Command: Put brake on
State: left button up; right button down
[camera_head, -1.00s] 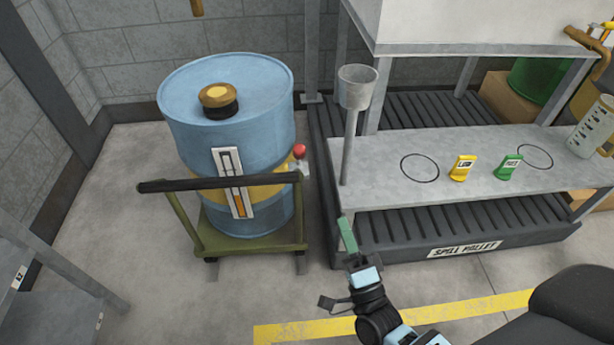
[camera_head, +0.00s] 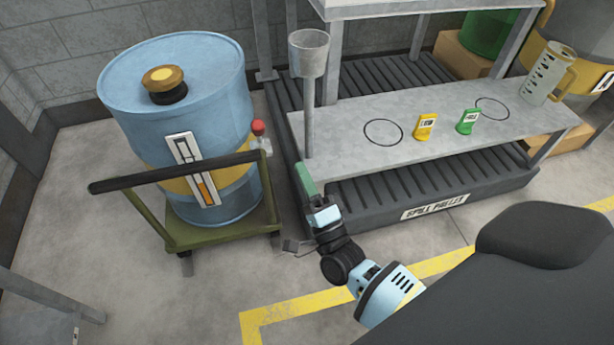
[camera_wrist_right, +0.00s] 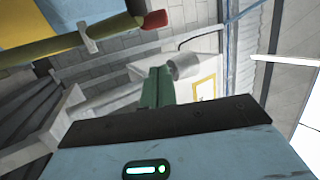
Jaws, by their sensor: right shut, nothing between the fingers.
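A blue drum (camera_head: 190,110) with a yellow band stands on a green wheeled cart (camera_head: 176,235) with a dark push bar (camera_head: 170,172). A red knob (camera_head: 258,127) on a short lever sticks up at the cart's right side, beside the drum; it may be the brake. My right gripper (camera_head: 305,178), with green fingers, is shut and empty. It is to the right of and below the knob in the head view, apart from it. In the right wrist view the red knob (camera_wrist_right: 155,19) is at the top, beyond the green fingers (camera_wrist_right: 156,88). My left gripper is out of view.
A grey bench (camera_head: 350,160) stands on a black spill pallet (camera_head: 375,210) just right of my right gripper. A grey funnel cup (camera_head: 308,52) on a post rises at its left end. Yellow (camera_head: 426,127) and green (camera_head: 468,121) tags stand on the bench. Floor before the cart is clear.

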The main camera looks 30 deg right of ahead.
aim_at(259, 133)
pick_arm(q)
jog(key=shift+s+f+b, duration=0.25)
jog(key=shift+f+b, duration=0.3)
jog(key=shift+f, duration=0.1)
pick_arm(e)
jog(key=w+a+r, duration=0.2)
jog(key=w+r, duration=0.1)
jog(key=w, duration=0.4)
jog(key=shift+w+a+r, duration=0.2)
jog(key=shift+a+r, duration=0.05)
jog(key=shift+r, duration=0.05)
